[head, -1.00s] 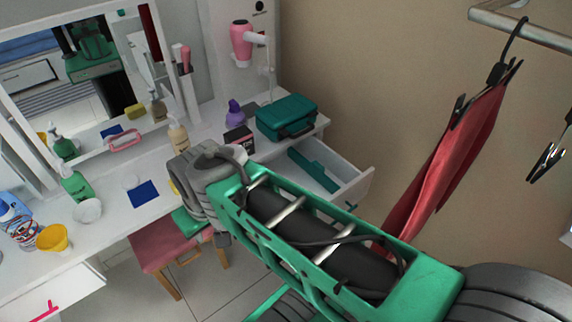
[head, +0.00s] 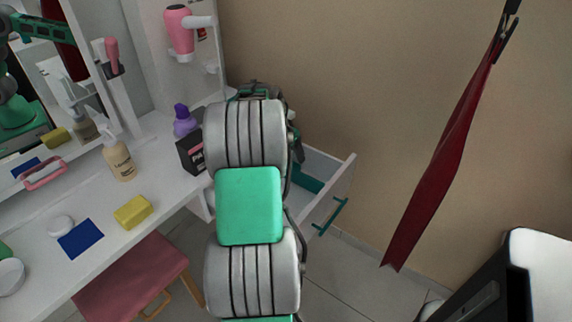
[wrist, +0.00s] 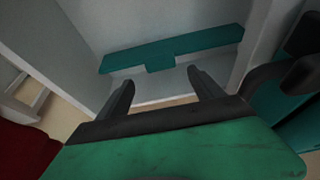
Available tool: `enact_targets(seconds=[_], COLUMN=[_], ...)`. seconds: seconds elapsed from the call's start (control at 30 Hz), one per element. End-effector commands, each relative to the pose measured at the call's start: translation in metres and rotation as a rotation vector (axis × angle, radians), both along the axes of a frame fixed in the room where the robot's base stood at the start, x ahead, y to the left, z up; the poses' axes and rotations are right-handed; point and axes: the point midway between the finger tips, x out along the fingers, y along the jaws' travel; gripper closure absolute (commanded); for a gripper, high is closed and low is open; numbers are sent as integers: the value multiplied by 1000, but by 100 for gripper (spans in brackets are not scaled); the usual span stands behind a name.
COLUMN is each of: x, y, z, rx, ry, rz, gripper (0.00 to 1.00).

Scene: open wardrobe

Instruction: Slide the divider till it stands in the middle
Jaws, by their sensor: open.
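The divider (head: 305,178) is a teal bar inside the open white drawer (head: 337,188), partly hidden by my arm in the head view. In the wrist view the divider (wrist: 175,47) lies across the drawer, with a short tab at the middle of its near side. It stands nearer the far wall in that view. My gripper (wrist: 162,88) is open and empty, its two dark fingers pointing at the drawer on the near side of the divider, apart from it. My gripper's fingers cannot be made out in the head view behind my arm.
A teal case (wrist: 290,105) with a dark handle is close to my gripper's right. A black box (head: 190,153) and purple bottle (head: 184,122) stand on the white dressing table. A red cloth (head: 440,165) hangs at the right. A pink stool (head: 135,280) stands below.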

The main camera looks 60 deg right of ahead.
Motion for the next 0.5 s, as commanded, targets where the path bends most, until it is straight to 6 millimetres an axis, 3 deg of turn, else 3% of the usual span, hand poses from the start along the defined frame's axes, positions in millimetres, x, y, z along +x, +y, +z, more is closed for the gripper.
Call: enact_targets(seconds=[0.3, 0.5], x=[-2, -3], y=[-20, -24], z=[-53, -60], rx=[2, 0], ry=[1, 0], rz=[5, 4], gripper=[24, 24])
